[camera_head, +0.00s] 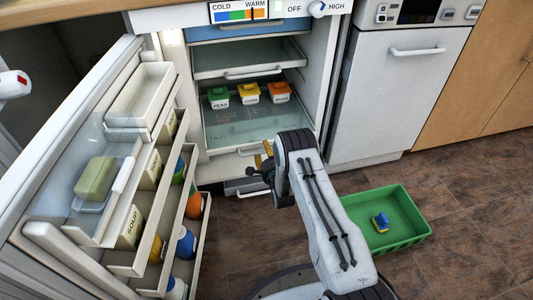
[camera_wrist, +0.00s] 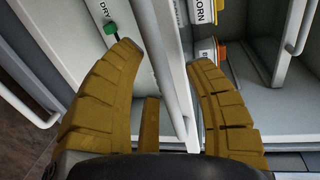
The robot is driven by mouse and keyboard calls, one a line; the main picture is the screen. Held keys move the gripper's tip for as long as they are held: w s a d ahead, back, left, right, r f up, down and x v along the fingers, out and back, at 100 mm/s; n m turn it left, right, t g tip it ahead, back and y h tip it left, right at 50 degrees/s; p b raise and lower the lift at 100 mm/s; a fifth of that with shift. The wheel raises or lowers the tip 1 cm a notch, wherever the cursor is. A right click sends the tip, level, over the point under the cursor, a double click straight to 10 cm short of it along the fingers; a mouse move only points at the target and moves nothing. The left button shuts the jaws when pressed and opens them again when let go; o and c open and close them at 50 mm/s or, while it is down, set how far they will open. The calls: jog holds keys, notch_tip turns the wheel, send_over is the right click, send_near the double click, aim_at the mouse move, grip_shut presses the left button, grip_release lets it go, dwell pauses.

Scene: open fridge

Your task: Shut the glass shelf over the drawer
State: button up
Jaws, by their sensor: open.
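The glass shelf (camera_head: 235,134) lies low in the open fridge, its front edge near my gripper. A green tub (camera_head: 218,97), a yellow tub (camera_head: 249,93) and an orange tub (camera_head: 280,92) stand toward its back. A drawer (camera_head: 240,187) shows below, partly hidden by my arm. My gripper (camera_head: 264,158) is in front of the shelf edge. In the wrist view its yellow-brown fingers (camera_wrist: 168,85) are apart, with a pale bar (camera_wrist: 168,60) running between them. The bar looks like a shelf edge or handle; I cannot tell whether a finger touches it.
The fridge door (camera_head: 70,190) stands open at left, its racks holding bottles and boxes. Another shelf (camera_head: 240,72) with a handle is above the tubs. A green crate (camera_head: 412,238) with a blue and yellow sponge (camera_head: 380,222) sits on the floor at right. Floor beyond it is clear.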

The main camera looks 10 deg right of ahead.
grip_shut()
dwell(0.4)
